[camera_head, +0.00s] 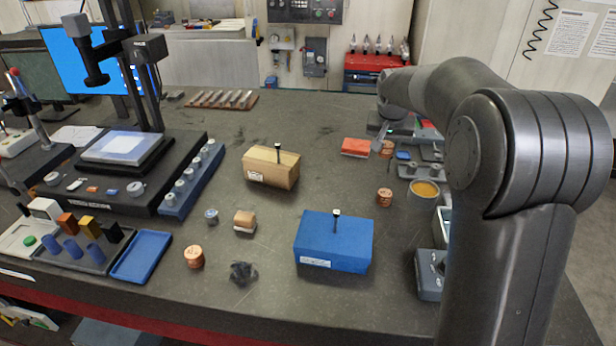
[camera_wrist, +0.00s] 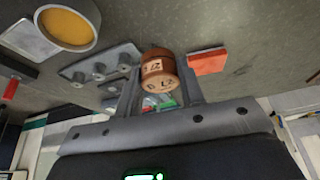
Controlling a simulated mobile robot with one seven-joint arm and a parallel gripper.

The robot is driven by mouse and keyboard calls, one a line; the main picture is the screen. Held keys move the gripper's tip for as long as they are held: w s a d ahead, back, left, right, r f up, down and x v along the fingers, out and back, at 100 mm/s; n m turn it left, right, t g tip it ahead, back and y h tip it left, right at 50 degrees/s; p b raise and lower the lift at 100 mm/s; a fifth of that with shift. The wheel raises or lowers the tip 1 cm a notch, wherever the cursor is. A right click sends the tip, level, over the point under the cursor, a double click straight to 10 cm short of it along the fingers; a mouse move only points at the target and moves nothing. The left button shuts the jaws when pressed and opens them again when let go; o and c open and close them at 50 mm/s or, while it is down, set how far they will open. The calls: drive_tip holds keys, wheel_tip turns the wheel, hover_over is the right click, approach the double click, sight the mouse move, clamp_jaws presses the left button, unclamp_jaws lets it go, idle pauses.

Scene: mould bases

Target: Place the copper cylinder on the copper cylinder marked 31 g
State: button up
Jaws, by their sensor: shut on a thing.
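My gripper (camera_head: 383,137) is low over the far right part of the bench, mostly hidden behind my arm in the head view. In the wrist view its two fingers are shut on a copper cylinder (camera_wrist: 160,82) with pale marks on its side. A band crosses the copper there; I cannot tell whether it is a groove or a join with a second cylinder. The copper also shows at the gripper in the head view (camera_head: 388,150). Another copper cylinder (camera_head: 384,197) stands nearer on the bench, and one more (camera_head: 193,257) stands at the front left. I cannot read their masses.
An orange-red block (camera_head: 355,147) lies close beside the gripper. A grey cup with yellow contents (camera_head: 423,190) and a grey tray with pegs (camera_wrist: 100,67) are nearby. A blue box (camera_head: 333,243) and a tan box (camera_head: 271,170) stand mid-bench. Bare bench lies between the boxes.

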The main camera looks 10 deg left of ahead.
drive_tip(key=s+a+r+n, duration=0.15)
drive_tip(key=s+a, duration=0.25)
drive_tip(key=a, duration=0.5)
drive_tip(key=n+y, duration=0.3)
drive_tip(key=n, duration=0.4)
hover_over(192, 248)
drive_tip(key=s+d, duration=0.1)
drive_tip(key=shift+g, duration=0.3)
wheel_tip(192, 248, down, 4)
drive_tip(key=shift+s+d+f, duration=0.1)
drive_tip(key=shift+s+f, duration=0.05)
drive_tip(key=shift+f, duration=0.1)
drive_tip(key=shift+a+f, duration=0.2)
drive_tip(key=shift+f, duration=0.15)
wheel_tip(192, 248, down, 4)
drive_tip(key=shift+r, duration=0.2)
